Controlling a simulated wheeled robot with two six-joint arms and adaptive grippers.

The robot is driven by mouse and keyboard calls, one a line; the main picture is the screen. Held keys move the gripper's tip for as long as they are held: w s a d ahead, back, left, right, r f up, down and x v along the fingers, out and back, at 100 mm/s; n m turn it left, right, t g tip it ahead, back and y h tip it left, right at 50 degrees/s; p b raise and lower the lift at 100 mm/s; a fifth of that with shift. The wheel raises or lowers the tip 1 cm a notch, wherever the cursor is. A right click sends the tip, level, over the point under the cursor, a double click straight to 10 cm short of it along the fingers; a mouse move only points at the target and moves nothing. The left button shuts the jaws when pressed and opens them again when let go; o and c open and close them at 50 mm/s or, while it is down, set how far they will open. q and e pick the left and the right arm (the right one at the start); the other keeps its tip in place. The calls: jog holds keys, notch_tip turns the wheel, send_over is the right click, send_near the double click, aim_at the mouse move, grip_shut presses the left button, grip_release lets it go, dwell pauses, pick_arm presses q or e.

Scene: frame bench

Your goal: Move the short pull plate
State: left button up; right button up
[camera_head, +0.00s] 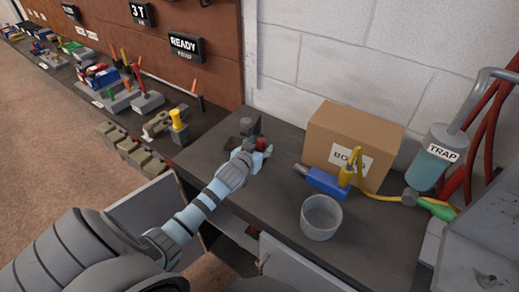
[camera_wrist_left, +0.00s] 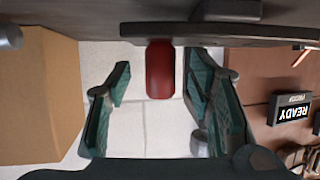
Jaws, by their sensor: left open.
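My left gripper (camera_head: 262,150) reaches over the bench to a small group of dark parts with a red piece (camera_head: 261,141). In the left wrist view, upside down, its teal fingers (camera_wrist_left: 165,105) are spread wide. A red rounded grip (camera_wrist_left: 160,70) stands between them, with a gap on both sides. The grip meets a grey slab (camera_wrist_left: 270,33). A dark flat piece (camera_head: 246,125) lies just behind the gripper in the head view. The gripper partly hides these parts, and I cannot tell which of them is the short pull plate. My right gripper is not in view.
A cardboard box (camera_head: 345,130), a blue tool (camera_head: 325,182) and a grey cup (camera_head: 321,217) stand right of the gripper. A yellow-topped block (camera_head: 178,125) stands to the left. Bare bench (camera_head: 260,195) lies in front of the gripper.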

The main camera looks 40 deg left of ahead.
pick_arm(q)
jog(key=shift+w, duration=0.1)
jog(key=shift+c, duration=0.6)
grip_shut()
